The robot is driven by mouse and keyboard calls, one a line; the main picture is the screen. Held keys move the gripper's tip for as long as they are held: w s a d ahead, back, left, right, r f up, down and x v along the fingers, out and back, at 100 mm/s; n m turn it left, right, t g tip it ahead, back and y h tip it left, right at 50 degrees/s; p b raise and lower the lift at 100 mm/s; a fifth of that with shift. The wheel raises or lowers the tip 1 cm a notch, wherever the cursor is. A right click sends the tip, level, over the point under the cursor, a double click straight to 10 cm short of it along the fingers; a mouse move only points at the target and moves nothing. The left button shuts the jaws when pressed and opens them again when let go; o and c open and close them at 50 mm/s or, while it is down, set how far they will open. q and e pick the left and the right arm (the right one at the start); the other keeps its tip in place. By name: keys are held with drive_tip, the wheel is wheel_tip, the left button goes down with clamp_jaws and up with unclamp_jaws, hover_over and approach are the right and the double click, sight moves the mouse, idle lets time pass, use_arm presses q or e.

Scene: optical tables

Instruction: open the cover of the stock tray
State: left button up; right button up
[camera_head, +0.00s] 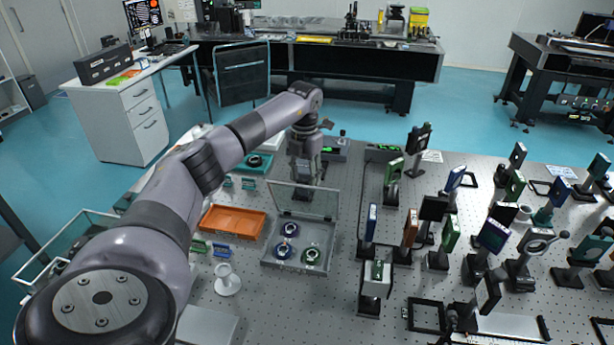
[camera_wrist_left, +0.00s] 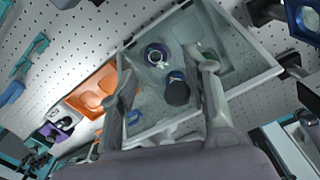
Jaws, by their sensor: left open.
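The stock tray (camera_head: 266,262) is a shallow grey box left of the middle of the head view, with several round mounted optics inside. Its clear cover (camera_head: 333,205) stands raised, roughly upright, along the tray's far edge. My left gripper (camera_head: 303,184) points down behind the cover, partly seen through it. In the left wrist view my gripper (camera_wrist_left: 168,82) has its two fingers spread apart, with the tray (camera_wrist_left: 245,88) and its optics showing between and beyond them. I cannot tell whether a finger touches the cover. My right gripper is not in view.
An orange tray (camera_head: 232,222) lies just left of the stock tray. A white round stand (camera_head: 227,283) is in front of it. Several posts with optics crowd the perforated table to the right. A small device with a green display (camera_head: 335,149) stands behind my left gripper.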

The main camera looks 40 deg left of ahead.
use_arm(q)
drive_tip(key=shift+s+r, duration=0.1)
drive_tip(key=shift+d, duration=0.1)
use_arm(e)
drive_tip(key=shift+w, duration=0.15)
use_arm(q)
wheel_tip(320, 180, up, 12)
idle(0.5)
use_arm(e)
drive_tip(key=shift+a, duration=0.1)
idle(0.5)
